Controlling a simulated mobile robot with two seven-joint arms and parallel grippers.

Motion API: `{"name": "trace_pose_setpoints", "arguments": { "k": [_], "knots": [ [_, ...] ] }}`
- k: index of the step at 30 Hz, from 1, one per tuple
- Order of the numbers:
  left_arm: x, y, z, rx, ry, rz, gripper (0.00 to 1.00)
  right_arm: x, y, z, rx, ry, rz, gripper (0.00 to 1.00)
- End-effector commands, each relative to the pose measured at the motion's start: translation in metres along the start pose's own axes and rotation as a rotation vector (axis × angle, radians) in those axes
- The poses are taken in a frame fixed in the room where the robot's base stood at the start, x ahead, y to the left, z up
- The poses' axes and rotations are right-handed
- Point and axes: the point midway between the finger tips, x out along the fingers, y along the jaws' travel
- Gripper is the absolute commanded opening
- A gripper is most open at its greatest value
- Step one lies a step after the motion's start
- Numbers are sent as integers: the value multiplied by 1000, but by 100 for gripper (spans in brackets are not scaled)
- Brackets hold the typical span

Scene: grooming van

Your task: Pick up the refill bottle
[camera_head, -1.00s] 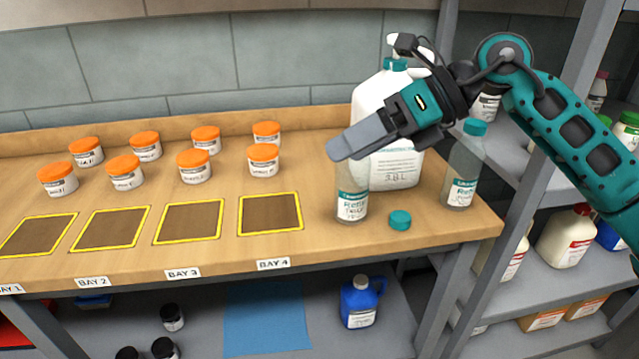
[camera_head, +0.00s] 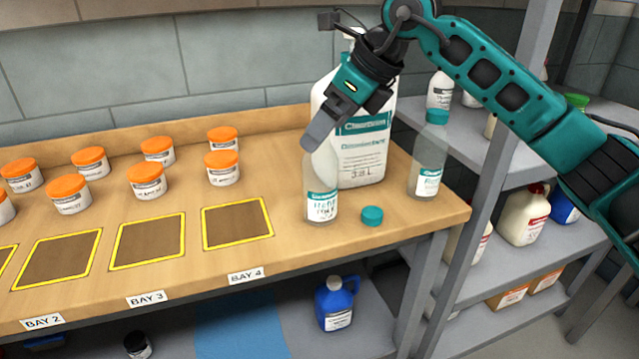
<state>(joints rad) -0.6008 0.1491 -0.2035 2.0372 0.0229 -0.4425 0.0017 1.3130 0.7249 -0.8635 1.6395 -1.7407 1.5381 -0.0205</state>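A clear bottle with a white and teal handwritten "Refill" label (camera_head: 321,205) stands upright near the front of the bench, right of the Bay 4 square. A loose teal cap (camera_head: 372,216) lies beside it. A second clear bottle with a teal cap and a similar label (camera_head: 428,165) stands at the bench's right end. My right gripper (camera_head: 322,130) points down and left at the top of the uncapped bottle, overlapping its neck in the picture. Its fingers show side-on, so I cannot tell their gap or any contact. My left gripper is out of view.
A large white pump jug (camera_head: 365,150) stands right behind the uncapped bottle. Orange-lidded jars (camera_head: 222,168) stand in rows at the left. Yellow-edged squares (camera_head: 238,224) are empty. A shelf post (camera_head: 487,190) rises right of the bench.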

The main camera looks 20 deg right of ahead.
Motion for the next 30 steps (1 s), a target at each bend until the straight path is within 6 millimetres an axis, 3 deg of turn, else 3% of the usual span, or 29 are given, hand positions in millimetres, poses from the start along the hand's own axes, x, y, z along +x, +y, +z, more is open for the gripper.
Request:
{"name": "trace_pose_setpoints", "arguments": {
  "k": [5, 13, 21, 30],
  "knots": [
    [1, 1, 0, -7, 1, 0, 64, 12, 1, -2, 0, 2, 1, 91],
    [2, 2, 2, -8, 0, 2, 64, 50, 4, -6, 0, 1, 3, 91],
    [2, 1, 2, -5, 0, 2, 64, 54, 4, -6, -1, -1, 0, 90],
    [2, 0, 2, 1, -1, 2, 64, 54, 4, -6, -1, -1, 0, 61]
  ]
}}
